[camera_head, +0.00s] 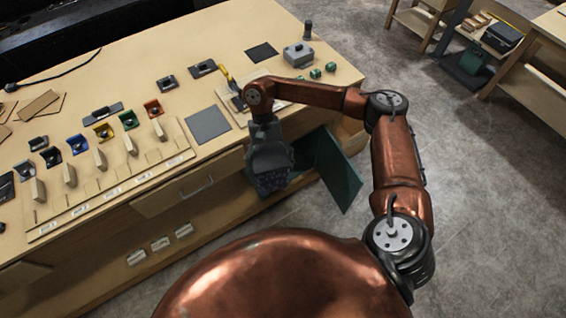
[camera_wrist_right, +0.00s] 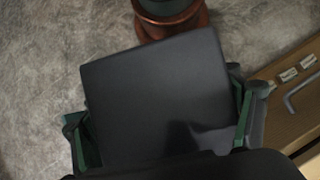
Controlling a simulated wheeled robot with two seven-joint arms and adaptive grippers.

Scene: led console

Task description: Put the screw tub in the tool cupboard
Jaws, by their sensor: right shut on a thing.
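My right gripper (camera_head: 270,168) hangs in front of the workbench in the head view. It is shut on a dark, box-like thing, which I take to be the screw tub (camera_head: 273,184). In the right wrist view the tub (camera_wrist_right: 155,95) shows as a broad, flat black face between the green fingers of the gripper (camera_wrist_right: 160,128). The tool cupboard (camera_head: 306,150) is the green-lined opening in the bench front, just right of the gripper. Its green door (camera_head: 338,172) stands open. The arm and gripper partly hide the opening. My left gripper is out of view.
The workbench (camera_head: 300,27) carries coloured holders, a grey pad (camera_head: 208,124), a grey box (camera_head: 298,54) and small green blocks. A drawer handle (camera_head: 197,187) is left of the gripper. Grey floor (camera_head: 480,190) is open at the right.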

